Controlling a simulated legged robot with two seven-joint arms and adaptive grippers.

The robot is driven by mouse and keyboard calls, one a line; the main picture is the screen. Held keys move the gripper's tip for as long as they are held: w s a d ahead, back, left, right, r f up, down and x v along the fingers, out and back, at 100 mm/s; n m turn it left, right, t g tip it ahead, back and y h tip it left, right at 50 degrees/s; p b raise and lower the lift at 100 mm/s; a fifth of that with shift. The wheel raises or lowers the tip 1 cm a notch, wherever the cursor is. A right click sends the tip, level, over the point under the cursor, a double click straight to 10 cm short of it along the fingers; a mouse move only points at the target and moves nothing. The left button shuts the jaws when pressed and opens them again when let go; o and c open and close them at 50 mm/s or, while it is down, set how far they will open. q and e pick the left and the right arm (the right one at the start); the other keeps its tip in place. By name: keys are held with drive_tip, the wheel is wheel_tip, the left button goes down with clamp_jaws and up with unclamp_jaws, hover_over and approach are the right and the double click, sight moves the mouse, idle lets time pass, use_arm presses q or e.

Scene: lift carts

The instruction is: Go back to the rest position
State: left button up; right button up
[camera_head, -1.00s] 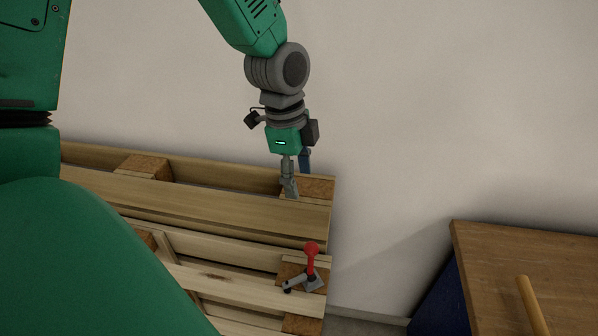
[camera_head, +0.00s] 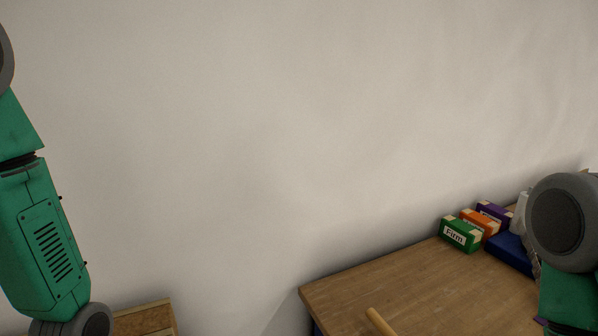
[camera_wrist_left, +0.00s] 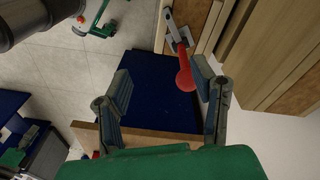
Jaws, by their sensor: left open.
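My left gripper (camera_wrist_left: 161,70) is open in the left wrist view, its two fingers spread apart. A lever with a red knob (camera_wrist_left: 185,76) and a grey base appears between the fingers, closer to the right one. I cannot tell how far off it is, but nothing looks gripped. In the head view my left arm hangs down the left side and its gripper is below the frame. Part of my right arm shows at the right edge of the head view. Its gripper is hidden or out of frame.
A wooden bench (camera_head: 400,290) stands lower right with green (camera_head: 461,234), orange (camera_head: 479,222) and purple (camera_head: 494,212) boxes. A blue item (camera_head: 510,252) lies beside them. A wooden handle (camera_head: 380,321) is at the bench front. Pallet wood (camera_head: 146,320) shows lower left. The wall is bare.

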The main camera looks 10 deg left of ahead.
use_arm(q)
drive_tip(key=s+d+f+n, duration=0.2)
drive_tip(key=s+f+n, duration=0.5)
drive_tip(key=s+f, duration=0.65)
wheel_tip(320, 180, down, 17)
drive_tip(key=y+b, duration=0.1)
drive_tip(key=b, duration=1.8)
drive_tip(key=shift+w+d, duration=0.45)
drive_tip(key=shift+r, duration=0.1)
